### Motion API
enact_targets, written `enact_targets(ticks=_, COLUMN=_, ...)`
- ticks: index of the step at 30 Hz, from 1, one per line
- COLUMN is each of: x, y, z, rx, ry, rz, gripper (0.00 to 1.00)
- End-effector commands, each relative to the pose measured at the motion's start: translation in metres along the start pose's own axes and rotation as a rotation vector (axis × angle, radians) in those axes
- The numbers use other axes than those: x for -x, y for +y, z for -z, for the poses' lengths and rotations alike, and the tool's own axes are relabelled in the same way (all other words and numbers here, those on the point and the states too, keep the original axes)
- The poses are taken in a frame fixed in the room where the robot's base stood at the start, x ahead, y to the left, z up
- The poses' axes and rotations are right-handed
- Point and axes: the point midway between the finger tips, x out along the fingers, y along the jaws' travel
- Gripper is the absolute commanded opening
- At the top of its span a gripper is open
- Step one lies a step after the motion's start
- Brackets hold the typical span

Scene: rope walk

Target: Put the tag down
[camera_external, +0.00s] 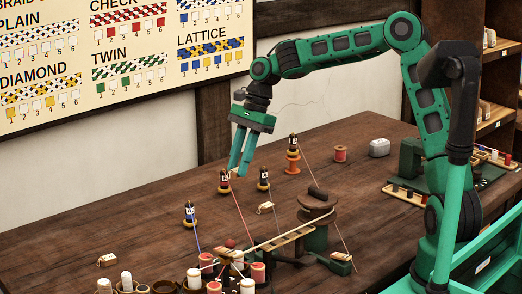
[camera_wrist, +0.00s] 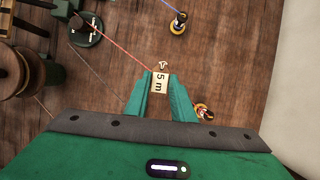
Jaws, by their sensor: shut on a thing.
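A small cream tag marked "5 m" (camera_wrist: 160,84) sits between the two fingertips of my gripper (camera_wrist: 161,88) in the wrist view. The fingers are shut on it, and its lettering faces the camera. The held tag is too small to make out clearly there. A red cord (camera_wrist: 118,45) runs up to the tag's far end in the wrist view; I cannot tell whether it is joined to it.
Other bobbins stand near: one with blue cord (camera_external: 190,214), one at right (camera_external: 264,179), one on an orange stand (camera_external: 293,155). Loose tags lie on the table (camera_external: 265,208), (camera_external: 107,259). A brown reel (camera_external: 317,203) and spools crowd the front. Bare table lies at left.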

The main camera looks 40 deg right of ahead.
Motion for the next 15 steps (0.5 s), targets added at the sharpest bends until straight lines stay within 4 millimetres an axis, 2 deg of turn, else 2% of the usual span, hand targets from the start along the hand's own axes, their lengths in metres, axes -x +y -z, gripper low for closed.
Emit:
enact_targets(ticks=1, x=0.006, y=0.009, z=0.015, rx=-0.01, ry=0.003, rz=0.003, gripper=0.02)
enact_targets(ticks=6, x=0.018, y=0.039, z=0.05, rx=-0.025, ry=0.006, rz=0.005, gripper=0.02)
enact_targets(ticks=10, x=0.023, y=0.059, z=0.069, rx=-0.034, ry=0.007, rz=0.004, gripper=0.02)
enact_targets(ticks=15, x=0.026, y=0.075, z=0.083, rx=-0.042, ry=0.007, rz=0.004, gripper=0.02)
